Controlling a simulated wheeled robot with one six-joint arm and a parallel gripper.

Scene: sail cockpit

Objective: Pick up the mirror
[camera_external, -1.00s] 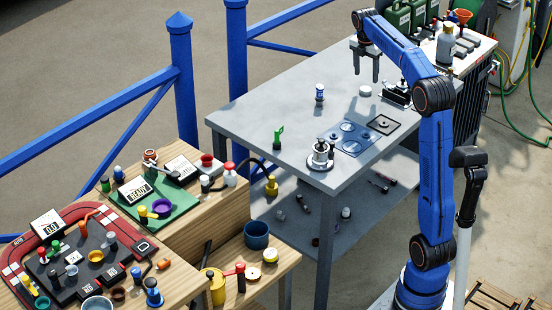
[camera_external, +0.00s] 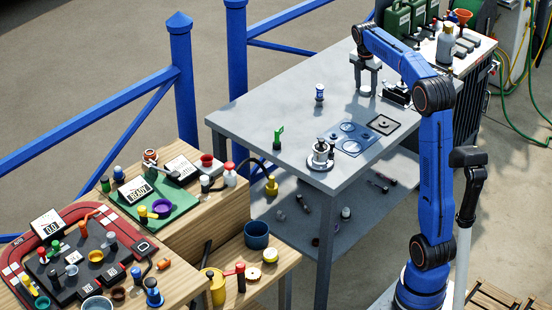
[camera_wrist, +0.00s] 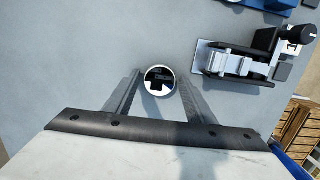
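The mirror is a small round disc with a pale rim and a dark reflecting face in the wrist view (camera_wrist: 159,74). It lies on the grey table. My gripper is open and points down over the mirror. In the wrist view one finger stands on each side of the mirror, with a narrow gap on both sides. I cannot tell exactly how far the fingertips are above the tabletop.
A grey and black clamp-like device (camera_wrist: 240,62) stands close to the right of the mirror; it also shows in the external view (camera_external: 397,93). A blue plate (camera_external: 350,139) and a dark square plate (camera_external: 383,124) lie nearer.

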